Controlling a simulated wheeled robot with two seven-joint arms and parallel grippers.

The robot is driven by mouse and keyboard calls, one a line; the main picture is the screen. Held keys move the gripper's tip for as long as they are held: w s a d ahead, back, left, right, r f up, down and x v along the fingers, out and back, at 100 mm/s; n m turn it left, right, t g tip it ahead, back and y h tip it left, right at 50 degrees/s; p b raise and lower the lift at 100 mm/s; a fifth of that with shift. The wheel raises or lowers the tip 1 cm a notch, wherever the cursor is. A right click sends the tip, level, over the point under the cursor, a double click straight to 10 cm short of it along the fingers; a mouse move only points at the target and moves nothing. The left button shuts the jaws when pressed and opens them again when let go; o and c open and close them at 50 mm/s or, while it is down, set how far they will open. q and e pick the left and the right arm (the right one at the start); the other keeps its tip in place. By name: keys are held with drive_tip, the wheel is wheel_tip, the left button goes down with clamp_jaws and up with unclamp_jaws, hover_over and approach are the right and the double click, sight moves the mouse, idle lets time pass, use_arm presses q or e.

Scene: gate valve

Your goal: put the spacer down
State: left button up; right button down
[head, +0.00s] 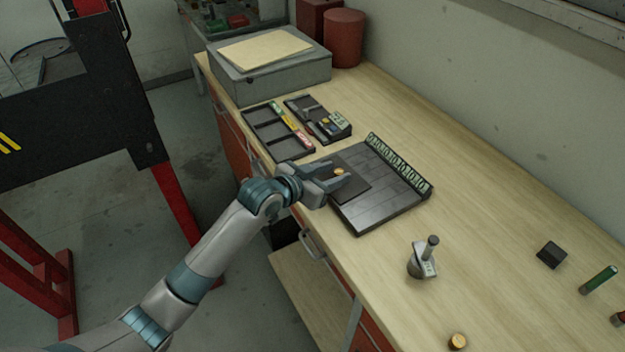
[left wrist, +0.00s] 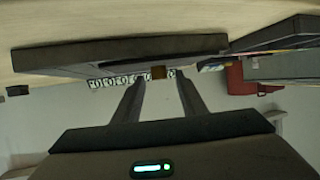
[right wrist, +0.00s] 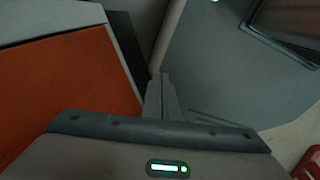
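A small brass-coloured piece (head: 339,171), which looks like the spacer, is on the dark square pad (head: 352,187) at the left of the grey tray. In the left wrist view it is a small brown block (left wrist: 158,72) against the tray's underside-like dark edge, between and just beyond my fingertips. My left gripper (head: 338,178) is open around it, with a gap visible on both sides of the piece. The fingers also show apart in the left wrist view (left wrist: 160,82). My right gripper (right wrist: 160,78) is shut and empty, away from the bench top.
The grey tray (head: 385,203) has a patterned strip along its back. Dark organiser trays (head: 272,143) lie to its left. A metal fitting with a stem (head: 424,262) and another brass piece (head: 457,341) stand to the right. The wooden bench (head: 480,215) is clear between them.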

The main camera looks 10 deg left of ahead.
use_arm(q)
drive_tip(key=b+v, duration=0.2)
drive_tip(key=v, duration=0.9)
drive_tip(key=shift+a+r+b, duration=0.15)
drive_tip(key=shift+r+b, duration=0.05)
drive_tip(key=shift+b, duration=0.1)
drive_tip(key=shift+s, duration=0.1)
